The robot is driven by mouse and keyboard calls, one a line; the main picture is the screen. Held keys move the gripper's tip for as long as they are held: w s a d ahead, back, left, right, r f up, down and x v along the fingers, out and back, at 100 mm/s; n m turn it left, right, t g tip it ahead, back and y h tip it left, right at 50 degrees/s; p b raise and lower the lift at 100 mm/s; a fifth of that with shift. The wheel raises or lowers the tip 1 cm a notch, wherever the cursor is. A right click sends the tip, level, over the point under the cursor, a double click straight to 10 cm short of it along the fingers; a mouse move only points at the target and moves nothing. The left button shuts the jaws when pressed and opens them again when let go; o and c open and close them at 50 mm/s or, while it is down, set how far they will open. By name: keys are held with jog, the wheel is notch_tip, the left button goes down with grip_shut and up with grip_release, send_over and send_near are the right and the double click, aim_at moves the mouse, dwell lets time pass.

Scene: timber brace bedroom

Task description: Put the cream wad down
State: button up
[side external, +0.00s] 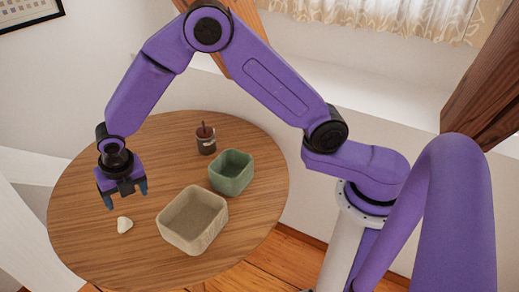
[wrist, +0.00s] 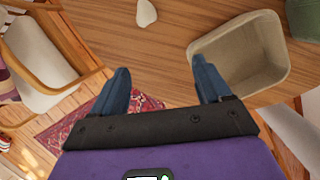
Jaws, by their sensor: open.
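The cream wad (side external: 124,225) lies on the round wooden table (side external: 88,250), left of the beige bin. It also shows at the top of the wrist view (wrist: 147,13). My gripper (side external: 126,196) is open and empty, above the table. In the side view its fingers appear just above the wad in the picture. In the wrist view the wad lies beyond the two fingertips, apart from them.
The beige bin (side external: 216,232) stands right of the wad and looks empty. A green bin (side external: 247,178) and a dark cup (side external: 205,142) with a reddish stick stand farther back. The table's left part is clear. A chair (wrist: 45,50) stands beyond the table edge.

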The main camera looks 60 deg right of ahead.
jog(key=s+d+r+m+g, duration=0.1)
jog(key=s+d+r+m, duration=0.3)
jog(key=s, duration=0.7)
jog(key=s+d+r+m+g, duration=0.1)
jog(key=s+d+r+m, duration=0.3)
jog(key=s+d+m, duration=0.4)
jog(key=s+d+r+m+g, duration=0.1)
jog(key=s+d+r+m, duration=0.2)
jog(key=s+d+m, duration=0.4)
jog(key=s+d, duration=0.2)
jog(key=s, duration=0.6)
jog(key=shift+r+y, duration=0.4)
